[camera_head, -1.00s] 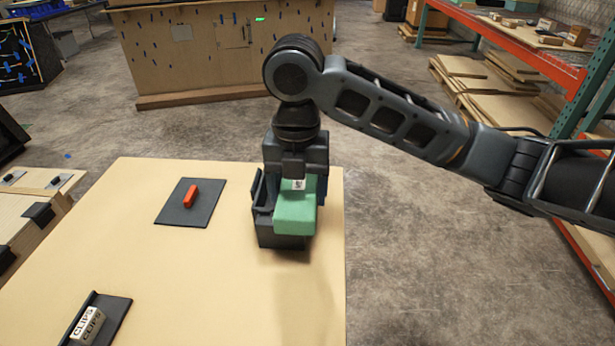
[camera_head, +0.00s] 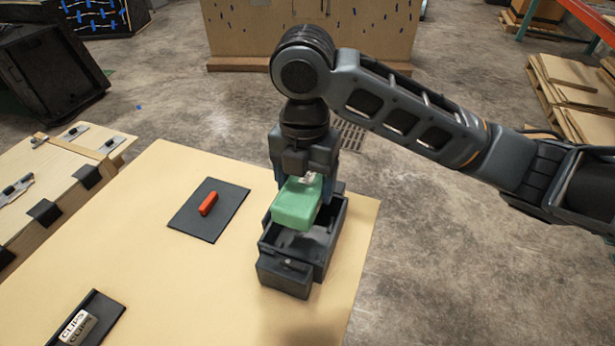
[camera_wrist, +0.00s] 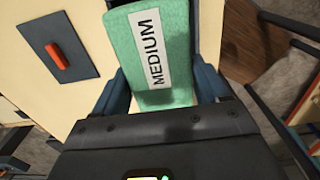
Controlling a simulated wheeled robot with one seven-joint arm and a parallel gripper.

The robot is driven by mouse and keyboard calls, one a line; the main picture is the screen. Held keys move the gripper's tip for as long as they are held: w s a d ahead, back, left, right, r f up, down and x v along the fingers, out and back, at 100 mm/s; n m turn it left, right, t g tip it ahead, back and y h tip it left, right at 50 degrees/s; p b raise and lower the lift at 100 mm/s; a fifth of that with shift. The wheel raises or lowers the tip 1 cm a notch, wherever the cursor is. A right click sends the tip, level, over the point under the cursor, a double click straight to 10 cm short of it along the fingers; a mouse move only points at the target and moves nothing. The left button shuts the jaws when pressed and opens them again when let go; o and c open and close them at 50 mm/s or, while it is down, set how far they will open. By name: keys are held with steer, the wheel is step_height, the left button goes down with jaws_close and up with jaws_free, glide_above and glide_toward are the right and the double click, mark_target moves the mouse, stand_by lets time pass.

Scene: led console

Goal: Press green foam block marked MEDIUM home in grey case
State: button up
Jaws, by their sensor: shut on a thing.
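The green foam block (camera_head: 297,203) is held in my gripper (camera_head: 303,185), which points down. In the wrist view the block (camera_wrist: 180,35) shows a white label reading MEDIUM, between the two blue-grey fingers (camera_wrist: 166,92). The dark grey case (camera_head: 332,238) stands open on the table near its right edge. The block is above the case's opening, toward its left side, and looks slightly tilted. Part of the case's inside shows below and right of the block. My gripper hides the case's far end, and I cannot tell whether the block touches the rim.
A dark mat (camera_head: 230,207) with a red piece (camera_head: 208,203) lies left of the case. A block marked CLIPS (camera_head: 77,328) sits on a dark holder at the front left. The tabletop (camera_head: 190,275) between them is clear. A side bench (camera_head: 65,175) stands at the left.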

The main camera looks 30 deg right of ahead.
steer(key=shift+f+b, duration=1.9)
steer(key=shift+f, duration=0.8)
steer(key=shift+f+b, duration=2.7)
steer(key=shift+f, duration=0.8)
steer(key=o, duration=1.1)
steer(key=shift+r, duration=3.95)
